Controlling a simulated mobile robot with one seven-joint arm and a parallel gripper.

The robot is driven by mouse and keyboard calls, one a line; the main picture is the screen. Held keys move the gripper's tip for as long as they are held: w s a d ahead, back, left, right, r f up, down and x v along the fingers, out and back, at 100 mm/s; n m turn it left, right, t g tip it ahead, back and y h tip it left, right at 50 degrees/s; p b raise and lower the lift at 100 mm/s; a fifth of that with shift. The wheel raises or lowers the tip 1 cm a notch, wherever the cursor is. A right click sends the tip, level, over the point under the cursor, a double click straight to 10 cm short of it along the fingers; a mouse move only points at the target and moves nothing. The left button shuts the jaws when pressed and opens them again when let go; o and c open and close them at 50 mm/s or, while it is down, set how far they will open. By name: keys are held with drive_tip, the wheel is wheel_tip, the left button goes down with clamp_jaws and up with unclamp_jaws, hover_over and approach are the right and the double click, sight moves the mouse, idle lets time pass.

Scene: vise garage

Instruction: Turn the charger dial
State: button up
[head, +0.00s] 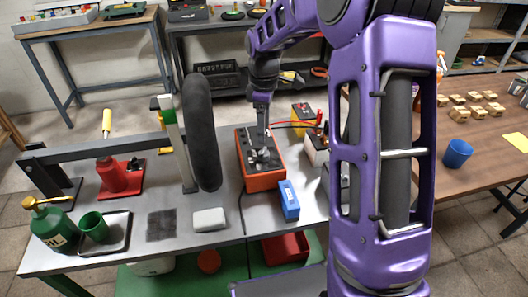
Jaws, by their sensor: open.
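The charger (264,182) is an orange-red box with a grey top panel, standing in the middle of the metal bench. My gripper (262,151) points down over its top panel, at the dark round dial. The fingers and the dial overlap in this small view, so I cannot tell whether they touch. The gripper is open, and the dial is partly hidden by it.
A blue box (288,200) stands just right of the charger, and a black tyre (202,135) stands upright to its left. A white block (209,219) lies at the bench (185,262) front.

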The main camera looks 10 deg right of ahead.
sight(264, 150)
wheel_tip(264, 150, down, 9)
drive_tip(key=shift+r+b, duration=0.2)
drive_tip(key=shift+b, duration=0.45)
clamp_jaws()
